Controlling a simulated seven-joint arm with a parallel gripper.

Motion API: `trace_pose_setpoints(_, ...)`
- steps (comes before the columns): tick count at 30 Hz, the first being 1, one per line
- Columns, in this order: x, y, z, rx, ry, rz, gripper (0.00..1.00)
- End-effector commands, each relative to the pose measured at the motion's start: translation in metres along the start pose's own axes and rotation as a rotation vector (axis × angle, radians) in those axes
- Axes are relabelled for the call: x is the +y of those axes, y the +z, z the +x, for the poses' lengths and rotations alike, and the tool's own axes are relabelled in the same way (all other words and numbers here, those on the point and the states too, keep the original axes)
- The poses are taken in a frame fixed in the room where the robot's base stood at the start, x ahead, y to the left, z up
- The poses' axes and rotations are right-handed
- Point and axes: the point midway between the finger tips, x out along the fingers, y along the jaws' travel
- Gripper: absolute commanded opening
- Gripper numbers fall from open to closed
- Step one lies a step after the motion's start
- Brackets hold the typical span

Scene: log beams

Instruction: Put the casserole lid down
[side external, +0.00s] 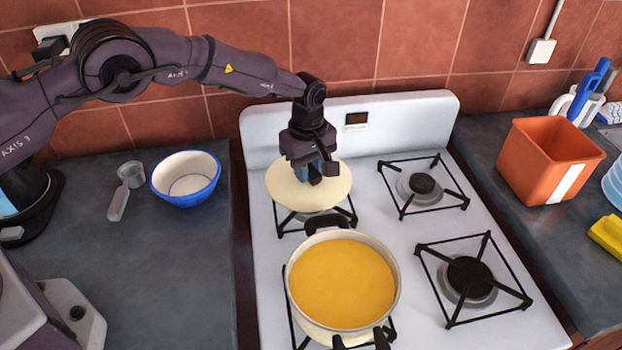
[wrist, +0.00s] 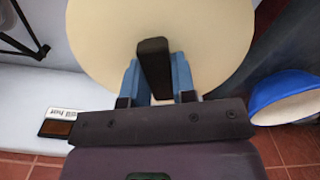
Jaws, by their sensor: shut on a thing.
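The casserole lid (side external: 283,190) is a round cream disc with a dark handle. My gripper (side external: 316,176) is shut on the lid's handle from above, over the back left burner of the white stove. In the wrist view the lid (wrist: 100,50) spreads beyond my gripper (wrist: 158,82), with the dark handle (wrist: 153,60) between the blue fingers. I cannot tell whether the lid touches the burner grate (side external: 343,217) or hangs just above it. The casserole pot (side external: 395,270), filled with orange-yellow food, stands uncovered on the front left burner.
The two right burners (side external: 422,184) are empty. A blue bowl (side external: 187,178) and a grey measuring cup (side external: 131,174) sit on the left counter, the bowl close to the stove. An orange container (side external: 545,163) and a yellow item (side external: 607,235) sit on the right counter. The stove's backguard (side external: 400,120) rises behind the lid.

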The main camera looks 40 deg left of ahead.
Motion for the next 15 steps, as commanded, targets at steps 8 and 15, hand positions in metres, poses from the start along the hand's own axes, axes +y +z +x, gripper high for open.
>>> trace_pose_setpoints(8,0.007,-0.001,0.028,-0.001,-0.001,0.000,0.02)
trace_pose_setpoints(15,0.007,-0.001,0.038,0.000,0.002,0.000,0.02)
